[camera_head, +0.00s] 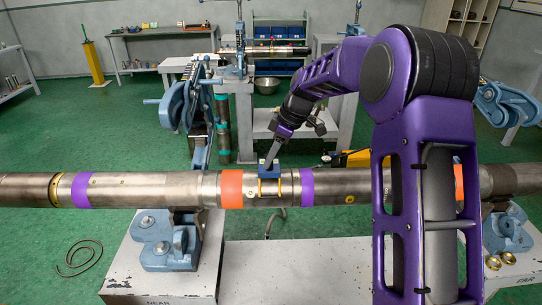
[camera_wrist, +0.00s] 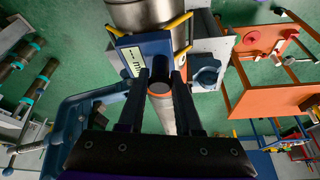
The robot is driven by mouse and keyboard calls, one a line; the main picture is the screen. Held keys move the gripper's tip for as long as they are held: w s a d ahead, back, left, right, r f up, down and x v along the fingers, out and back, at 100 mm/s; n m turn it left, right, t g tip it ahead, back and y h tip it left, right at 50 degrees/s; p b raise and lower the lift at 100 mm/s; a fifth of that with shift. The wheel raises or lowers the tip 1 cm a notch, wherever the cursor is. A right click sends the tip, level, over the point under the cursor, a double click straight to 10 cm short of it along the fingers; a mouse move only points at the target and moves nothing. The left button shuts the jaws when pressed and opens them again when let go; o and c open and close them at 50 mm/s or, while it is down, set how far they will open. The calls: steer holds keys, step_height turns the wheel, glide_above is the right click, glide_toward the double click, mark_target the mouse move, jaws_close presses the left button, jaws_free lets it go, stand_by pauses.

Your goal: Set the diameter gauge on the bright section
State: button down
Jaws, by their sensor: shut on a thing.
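The diameter gauge is a dark blue block (camera_head: 269,169) with two yellow prongs. My gripper (camera_head: 273,154) is shut on the gauge's handle, a grey rod with an orange end (camera_wrist: 161,110), from above. The bright section (camera_head: 270,201) is the shiny stretch of the long pipe between an orange band (camera_head: 232,188) and a purple band (camera_head: 307,187). The gauge is at this stretch, its prongs in front of the metal. Whether it touches or is fully seated I cannot tell.
The pipe lies across blue vises (camera_head: 165,242) on pale benches (camera_head: 300,262). A raised blue vise part (camera_head: 185,100) stands behind it, left of my gripper. Another purple band (camera_head: 83,190) is farther left. An orange bench (camera_wrist: 265,95) shows in the wrist view.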

steer(key=shift+f, duration=0.1)
steer(key=c, duration=0.5)
jaws_free()
steer(key=shift+f, duration=0.1)
steer(key=shift+r+p, duration=1.8)
steer(key=shift+r, duration=1.8)
